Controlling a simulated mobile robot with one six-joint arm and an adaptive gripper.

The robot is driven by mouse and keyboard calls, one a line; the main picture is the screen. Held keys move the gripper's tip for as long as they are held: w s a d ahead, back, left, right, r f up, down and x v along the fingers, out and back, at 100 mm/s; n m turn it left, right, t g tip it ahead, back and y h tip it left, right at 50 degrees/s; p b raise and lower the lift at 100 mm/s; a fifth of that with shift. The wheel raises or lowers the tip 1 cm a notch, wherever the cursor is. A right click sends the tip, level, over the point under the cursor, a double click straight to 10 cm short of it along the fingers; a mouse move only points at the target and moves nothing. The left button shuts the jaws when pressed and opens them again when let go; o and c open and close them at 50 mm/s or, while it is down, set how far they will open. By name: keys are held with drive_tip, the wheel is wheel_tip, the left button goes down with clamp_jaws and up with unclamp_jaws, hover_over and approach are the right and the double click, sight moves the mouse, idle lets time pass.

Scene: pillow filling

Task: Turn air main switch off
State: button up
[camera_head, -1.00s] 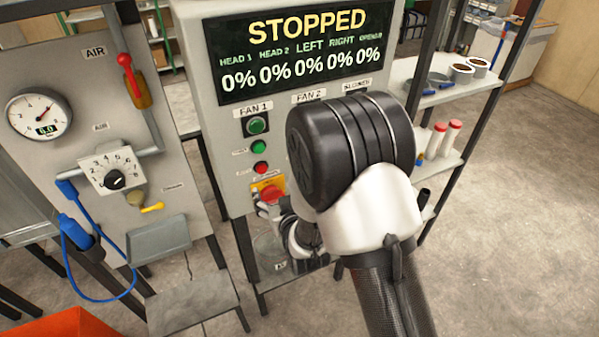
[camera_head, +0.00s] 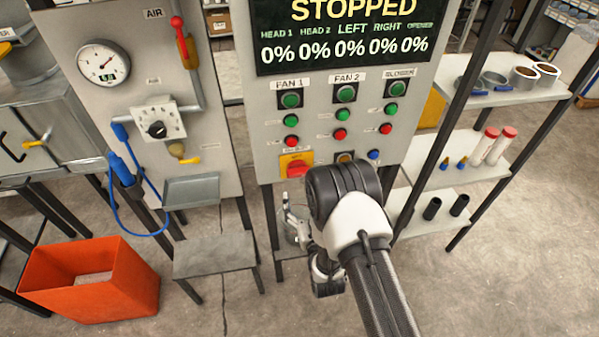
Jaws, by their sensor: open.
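The AIR panel (camera_head: 110,60) stands at the left of the head view. On its upper right, a red lever handle (camera_head: 180,38) sits upright, in line with a grey vertical pipe. My gripper (camera_head: 291,217) is low in front of the control panel, below the red rotary switch, partly hidden by my arm. It is open, well right of and below the lever, touching nothing that I can see.
The control panel (camera_head: 262,110) reads STOPPED, with all values 0%. A grey stool-like table (camera_head: 215,255), a regulator dial (camera_head: 157,129), a blue hose (camera_head: 125,222) and an orange bin (camera_head: 140,295) lie left. A shelf rack (camera_head: 470,178) stands right.

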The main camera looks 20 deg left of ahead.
sight(300, 175)
drive_tip(key=x, duration=1)
drive_tip(key=shift+w+a+b, duration=0.2)
drive_tip(key=shift+w+b, duration=0.1)
drive_tip(key=shift+b, duration=0.1)
drive_tip(key=shift+c, duration=0.5)
drive_tip(key=c, duration=1)
